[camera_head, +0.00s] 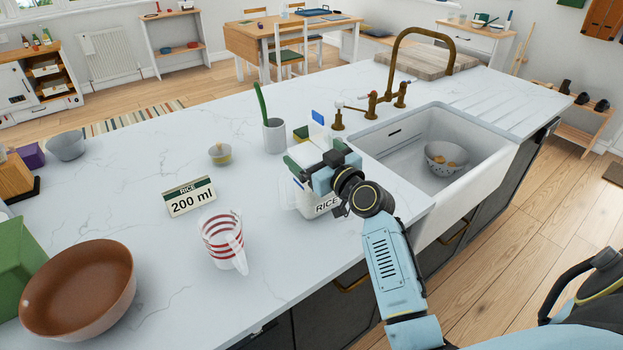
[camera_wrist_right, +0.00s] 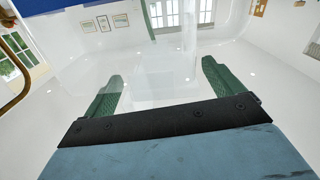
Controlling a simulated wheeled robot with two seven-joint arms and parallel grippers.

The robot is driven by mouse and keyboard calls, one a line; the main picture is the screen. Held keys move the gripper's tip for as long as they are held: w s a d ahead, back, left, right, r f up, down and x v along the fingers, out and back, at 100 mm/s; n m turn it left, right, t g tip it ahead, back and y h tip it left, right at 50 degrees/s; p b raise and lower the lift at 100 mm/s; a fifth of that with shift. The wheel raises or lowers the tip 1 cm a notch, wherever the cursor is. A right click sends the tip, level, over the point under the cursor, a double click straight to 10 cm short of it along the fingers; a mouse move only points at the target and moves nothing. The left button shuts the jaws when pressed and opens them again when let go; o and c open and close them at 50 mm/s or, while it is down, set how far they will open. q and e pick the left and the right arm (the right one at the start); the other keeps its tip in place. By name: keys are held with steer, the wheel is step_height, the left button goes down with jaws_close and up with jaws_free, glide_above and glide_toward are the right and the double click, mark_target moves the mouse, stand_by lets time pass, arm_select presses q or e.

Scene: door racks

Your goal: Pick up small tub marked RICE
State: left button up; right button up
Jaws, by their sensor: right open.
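The tub marked RICE (camera_head: 327,207) is a pale, clear-sided container standing on the white marble counter, left of the sink. My right gripper (camera_head: 306,160) is at its upper part and hides much of it. In the right wrist view, the two green fingers (camera_wrist_right: 160,75) are spread wide and open. A pale see-through surface fills the space between and around them; whether the fingers touch the tub I cannot tell. My left gripper is not in view.
A card reading RICE 200 ml (camera_head: 190,197) and a red-striped measuring jug (camera_head: 222,240) stand left of the tub. A pot with a green handle (camera_head: 274,135) stands behind it. The sink (camera_head: 400,175) holds a colander (camera_head: 446,157). A brown bowl (camera_head: 80,290) sits front left.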

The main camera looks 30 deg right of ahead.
steer(key=shift+w, duration=0.65)
jaws_close()
steer(key=shift+r, duration=0.15)
